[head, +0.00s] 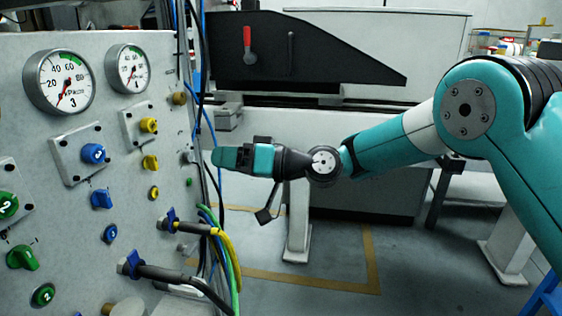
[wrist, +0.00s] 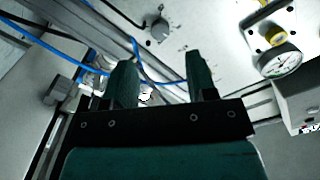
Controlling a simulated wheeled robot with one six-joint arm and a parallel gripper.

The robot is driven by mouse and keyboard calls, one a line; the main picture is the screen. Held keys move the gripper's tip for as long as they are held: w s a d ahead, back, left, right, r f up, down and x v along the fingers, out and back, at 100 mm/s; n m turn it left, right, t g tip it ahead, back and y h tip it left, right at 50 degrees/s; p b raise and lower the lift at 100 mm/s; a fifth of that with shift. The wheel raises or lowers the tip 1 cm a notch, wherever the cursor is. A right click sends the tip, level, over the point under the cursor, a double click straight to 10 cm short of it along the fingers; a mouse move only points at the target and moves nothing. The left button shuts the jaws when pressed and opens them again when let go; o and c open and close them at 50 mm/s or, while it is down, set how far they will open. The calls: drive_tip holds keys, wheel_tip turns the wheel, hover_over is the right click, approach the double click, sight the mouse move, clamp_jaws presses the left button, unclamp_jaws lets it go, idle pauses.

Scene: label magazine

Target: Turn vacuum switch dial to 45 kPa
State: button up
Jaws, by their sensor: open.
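A small grey round dial (wrist: 159,29) with marks around it sits on the pale panel in the wrist view. It looks like the vacuum switch dial, but its numbers and setting are too small to read. It also shows near the panel's right edge in the head view (head: 188,157). My gripper (wrist: 158,64) is open and empty, its two dark green fingers apart. The dial appears beyond and between the fingertips, not touched. In the head view my gripper (head: 214,157) is just right of the panel edge, its fingers seen side-on.
The panel (head: 120,215) carries two gauges (head: 59,81) (head: 129,69) and several coloured knobs. Blue cables (wrist: 60,52) cross close to my fingers in the wrist view. Black, yellow and green cables (head: 228,255) hang below my gripper. Floor to the right is open.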

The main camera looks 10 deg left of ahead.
drive_tip(key=d, duration=1.1)
drive_tip(key=shift+s+p, duration=0.3)
drive_tip(key=shift+s, duration=0.15)
drive_tip(key=shift+a, duration=0.1)
drive_tip(key=s+d+f+m+g+h, duration=0.1)
drive_tip(key=s+d+m+h, duration=0.1)
drive_tip(key=s+d+h, duration=0.85)
drive_tip(key=s+d+m+g+h, duration=0.1)
drive_tip(key=s+d+h, duration=0.2)
drive_tip(key=s+d, duration=0.85)
drive_tip(key=s+a+r+p, duration=0.1)
drive_tip(key=s+r+p, duration=0.1)
drive_tip(key=r+p, duration=1.3)
drive_tip(key=s+a+r+p, duration=0.1)
drive_tip(key=s+r+p, duration=0.1)
drive_tip(key=r+p, duration=1.4)
drive_tip(key=shift+a+r+p, duration=0.2)
drive_tip(key=shift+r+p, duration=0.05)
drive_tip(key=shift+p, duration=0.15)
drive_tip(key=shift+s+f, duration=0.1)
drive_tip(key=shift+c, duration=0.7)
drive_tip(key=shift+a, duration=0.1)
drive_tip(key=shift+c, duration=0.2)
